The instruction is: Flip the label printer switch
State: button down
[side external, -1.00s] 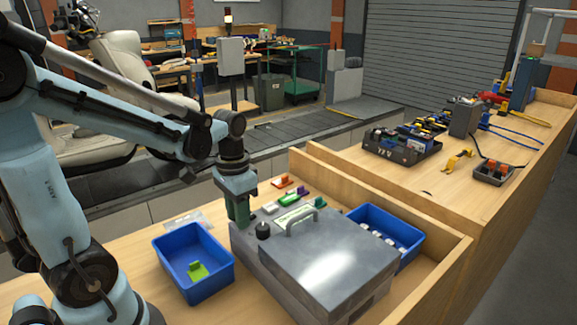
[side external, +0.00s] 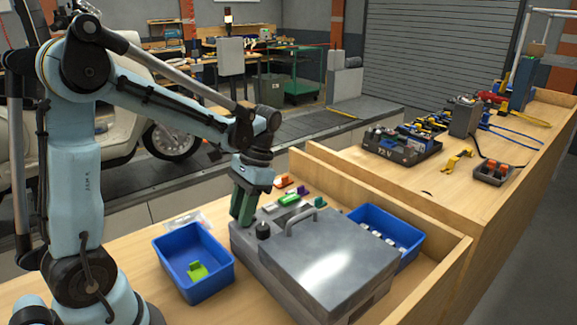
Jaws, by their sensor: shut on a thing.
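The label printer appears to be the grey metal box (side external: 325,262) on the wooden bench, with a handled lid and a round black knob (side external: 263,230) at its back left corner. My gripper (side external: 241,218), with dark green fingers, leans over that corner, just left of the knob. Its fingers are shut, with the tips low at the box's top edge. What they hold is hidden behind them; the place fits a switch on the box. The switch itself and its position cannot be seen.
A blue bin (side external: 194,287) with a yellow-green piece (side external: 197,270) stands left of the box. Another blue bin (side external: 404,238) with white pieces stands right. Small coloured blocks (side external: 289,198) sit behind.

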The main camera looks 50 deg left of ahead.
jog(key=c, duration=0.8)
grip_release()
jog(key=shift+c, duration=0.2)
jog(key=v, duration=1.2)
jog(key=x, duration=1.2)
jog(key=shift+r, duration=0.1)
